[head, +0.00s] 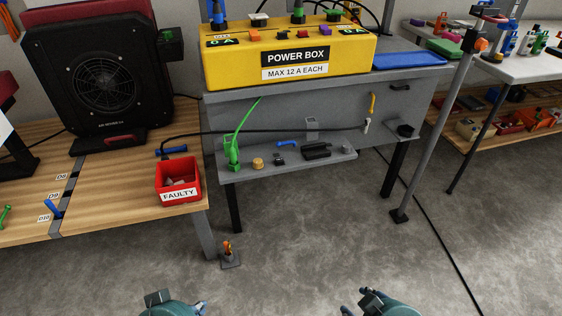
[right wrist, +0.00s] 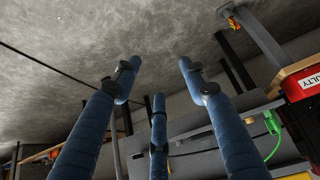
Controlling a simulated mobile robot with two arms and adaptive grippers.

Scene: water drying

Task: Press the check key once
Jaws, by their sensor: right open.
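The yellow power box (head: 286,58) stands on the grey bench at the back. Its front reads "POWER BOX" and "MAX 12 A EACH". Its sloped top carries small coloured parts and a display (head: 219,42) reading "0 A" at the left. I cannot tell which part is the check key; no such label is legible. My left gripper (head: 175,303) shows only partly at the bottom edge of the head view, far from the box; its fingers cannot be made out. My right gripper (right wrist: 160,75) is open and empty in the right wrist view, over the floor and clear of the bench.
A red bin marked "FAULTY" (head: 179,195) stands on the wooden bench (head: 120,180) at left, near a black air mover (head: 105,88). A grey post (head: 437,125) stands right of the grey bench. A small orange-topped item (head: 229,254) is on the floor. Open floor lies in front.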

